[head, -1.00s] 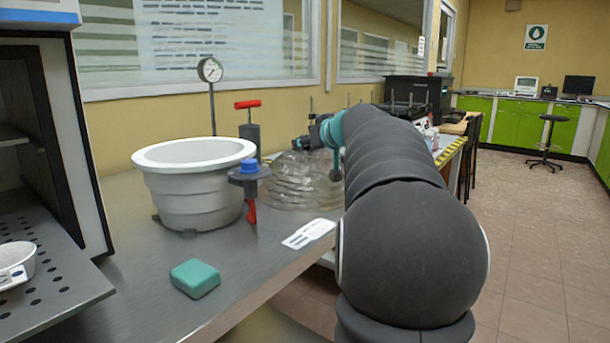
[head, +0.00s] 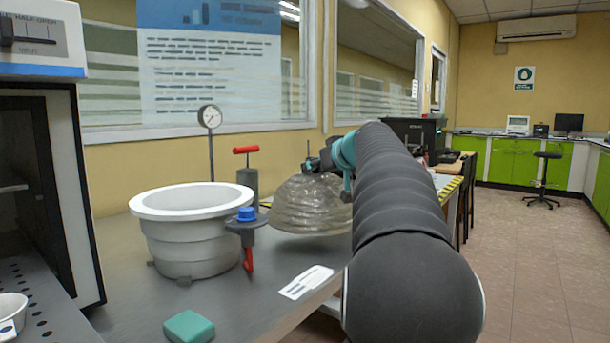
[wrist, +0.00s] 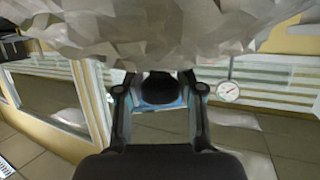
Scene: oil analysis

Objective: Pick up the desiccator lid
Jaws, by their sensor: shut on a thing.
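The desiccator lid (head: 308,206) is a clear, ribbed dome behind and to the right of the white desiccator bowl (head: 190,245). It hangs slightly tilted, a little above the bench, and my arm hides its right side. My gripper (head: 318,165) is at the top of the lid, small and partly hidden in the head view. In the wrist view my gripper (wrist: 160,85) is shut on the dark knob between its fingers, and the lid (wrist: 150,30) fills the upper part. The bowl is open at the top.
A blue-capped clamp with a red handle (head: 245,235) stands beside the bowl. A gauge on a stand (head: 209,118) and a red-handled pump (head: 246,180) are behind. A label card (head: 306,282) and green block (head: 189,327) lie near the bench's front edge.

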